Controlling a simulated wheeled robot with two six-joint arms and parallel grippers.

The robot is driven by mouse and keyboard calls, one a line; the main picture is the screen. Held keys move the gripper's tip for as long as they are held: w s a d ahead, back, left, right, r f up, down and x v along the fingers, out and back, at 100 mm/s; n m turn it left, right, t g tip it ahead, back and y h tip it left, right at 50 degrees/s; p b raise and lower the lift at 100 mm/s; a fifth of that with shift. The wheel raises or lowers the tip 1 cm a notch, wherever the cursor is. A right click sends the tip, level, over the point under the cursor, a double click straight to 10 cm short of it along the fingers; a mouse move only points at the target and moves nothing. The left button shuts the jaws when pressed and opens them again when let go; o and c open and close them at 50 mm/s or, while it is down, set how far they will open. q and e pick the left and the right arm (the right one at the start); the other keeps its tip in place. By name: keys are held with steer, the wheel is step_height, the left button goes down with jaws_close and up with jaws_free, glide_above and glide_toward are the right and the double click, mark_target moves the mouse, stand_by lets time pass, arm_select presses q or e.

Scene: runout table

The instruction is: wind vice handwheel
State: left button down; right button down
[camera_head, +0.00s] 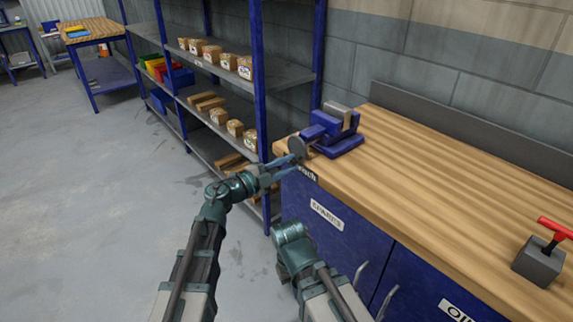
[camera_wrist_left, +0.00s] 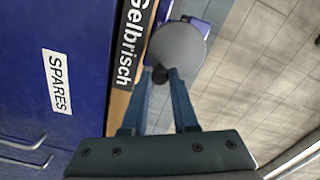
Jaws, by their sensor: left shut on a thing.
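The blue vice (camera_head: 335,135) sits on the near left corner of the wooden bench top, with a grey block at its jaws. Its grey round handwheel (camera_head: 298,147) faces left, just off the bench's end. The handwheel also shows in the left wrist view (camera_wrist_left: 180,46), with a dark handwheel knob (camera_wrist_left: 160,74) on its rim. My left gripper (camera_head: 285,163) is at the handwheel's lower edge. In the left wrist view its fingertips (camera_wrist_left: 162,76) are shut on the knob. My right arm ends low in front of the bench; its fingers cannot be seen.
The bench top (camera_head: 430,170) is mostly clear. A grey block with a red handle (camera_head: 542,258) stands at its right. Blue cabinet doors (camera_head: 325,215) with protruding handles are below. A blue shelf rack (camera_head: 260,90) with boxes stands close behind my left gripper.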

arm_select(q)
steer(key=shift+s+r+n+p, duration=0.1)
steer(key=shift+r+n+p, duration=0.25)
steer(key=shift+n, duration=0.65)
steer(key=shift+d+n, duration=0.1)
steer(key=shift+n, duration=0.6)
steer(key=shift+r, duration=0.15)
steer(key=shift+r+n+p, duration=0.2)
steer(key=shift+n+p, duration=0.15)
steer(key=shift+n, duration=0.35)
steer(key=shift+s+r+n, duration=0.1)
steer(key=shift+r+n, duration=0.05)
steer(key=shift+n, duration=0.95)
steer(key=shift+r, duration=0.1)
